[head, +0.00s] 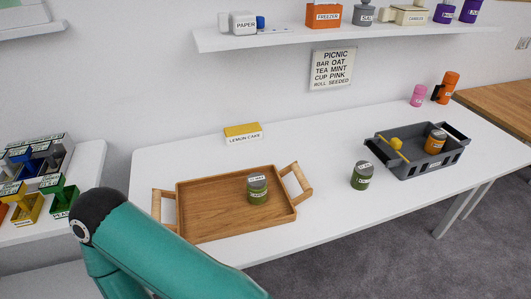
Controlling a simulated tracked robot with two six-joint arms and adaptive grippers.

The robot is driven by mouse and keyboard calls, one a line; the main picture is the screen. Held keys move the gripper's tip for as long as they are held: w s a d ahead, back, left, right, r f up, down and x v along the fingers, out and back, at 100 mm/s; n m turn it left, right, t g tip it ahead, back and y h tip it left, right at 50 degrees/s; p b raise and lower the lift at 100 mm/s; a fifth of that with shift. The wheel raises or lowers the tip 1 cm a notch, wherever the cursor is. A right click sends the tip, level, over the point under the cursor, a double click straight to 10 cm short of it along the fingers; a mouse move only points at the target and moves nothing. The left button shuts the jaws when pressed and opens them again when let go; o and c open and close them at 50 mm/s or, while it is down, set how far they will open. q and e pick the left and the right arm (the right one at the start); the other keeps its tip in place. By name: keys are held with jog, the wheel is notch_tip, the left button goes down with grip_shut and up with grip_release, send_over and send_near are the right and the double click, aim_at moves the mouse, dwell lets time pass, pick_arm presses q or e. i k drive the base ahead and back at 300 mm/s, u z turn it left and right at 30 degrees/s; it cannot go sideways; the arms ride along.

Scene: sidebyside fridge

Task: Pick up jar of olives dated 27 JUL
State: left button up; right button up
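Two green jars with grey lids show in the head view. One jar (257,190) stands upright on the wooden tray (215,225), towards its right side. The other jar (362,177) stands upright on the white table, between the tray and a grey crate. Both lids carry small date labels, too small for me to read surely, so I cannot tell which is dated 27 JUL. A teal link of my own arm crosses the lower left. Neither of my grippers is in view.
The grey crate (405,172) holds an orange jar (435,142) and a yellow item (396,144). A yellow lemon cake box (243,133) lies behind the tray. Pink (417,96) and orange (449,88) containers stand at the back right. A wall shelf (350,35) hangs above.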

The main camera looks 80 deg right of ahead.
aim_at(363, 171)
jog(key=u, duration=0.15)
jog(key=k, duration=2.55)
jog(key=u, duration=1.65)
jog(key=i, duration=0.1)
jog(key=z, duration=3.05)
jog(key=i, duration=1)
jog(key=u, duration=0.1)
